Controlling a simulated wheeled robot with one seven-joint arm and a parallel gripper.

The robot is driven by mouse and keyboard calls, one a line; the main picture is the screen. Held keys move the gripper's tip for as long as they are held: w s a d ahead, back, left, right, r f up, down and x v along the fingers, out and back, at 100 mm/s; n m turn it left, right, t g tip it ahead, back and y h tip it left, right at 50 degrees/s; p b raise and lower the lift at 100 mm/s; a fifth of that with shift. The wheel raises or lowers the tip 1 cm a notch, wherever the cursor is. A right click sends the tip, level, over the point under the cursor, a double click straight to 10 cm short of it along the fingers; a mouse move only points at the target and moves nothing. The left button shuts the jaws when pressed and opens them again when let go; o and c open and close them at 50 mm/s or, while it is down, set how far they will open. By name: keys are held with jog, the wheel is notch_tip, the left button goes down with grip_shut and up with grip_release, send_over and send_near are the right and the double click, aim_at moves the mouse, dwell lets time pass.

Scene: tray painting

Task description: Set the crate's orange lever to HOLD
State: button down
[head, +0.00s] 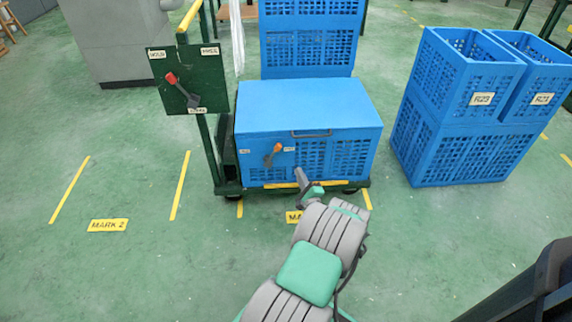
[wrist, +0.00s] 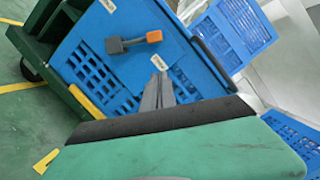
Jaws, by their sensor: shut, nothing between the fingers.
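The blue crate (head: 300,103) has a closed lid and stands on a green cart. Its lever on the front has an orange knob (head: 277,148) and a dark arm; it tilts up and to the right from its pivot. A small pale label sits on each side, left (head: 245,152) and right (head: 289,149), too small to read. In the wrist view the orange lever (wrist: 153,37) lies beyond my fingertips. My gripper (head: 299,174) is shut and empty in front of the crate, below and right of the lever, apparently not touching it.
A dark green panel (head: 212,88) on the cart's post carries a red-knobbed lever (head: 171,78) and labels. Blue crates (head: 440,135) are stacked at the right, and another stack (head: 308,48) stands behind. The floor at left is clear, with yellow lines and a MARK 2 sign (head: 108,225).

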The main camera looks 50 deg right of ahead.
aim_at(274, 153)
jog(key=shift+s+d+f+m+h, duration=0.1)
jog(key=shift+s+f+m+h, duration=0.15)
jog(key=shift+s, duration=0.3)
jog(key=b+x, duration=0.4)
jog(key=x, duration=0.6)
jog(key=shift+f, duration=0.2)
jog(key=shift+w+a+r, duration=0.75)
jog(key=shift+w+r, duration=0.05)
jog(key=shift+w, duration=0.15)
jog(key=shift+w+a+r, duration=0.3)
jog(key=shift+w+a, duration=0.05)
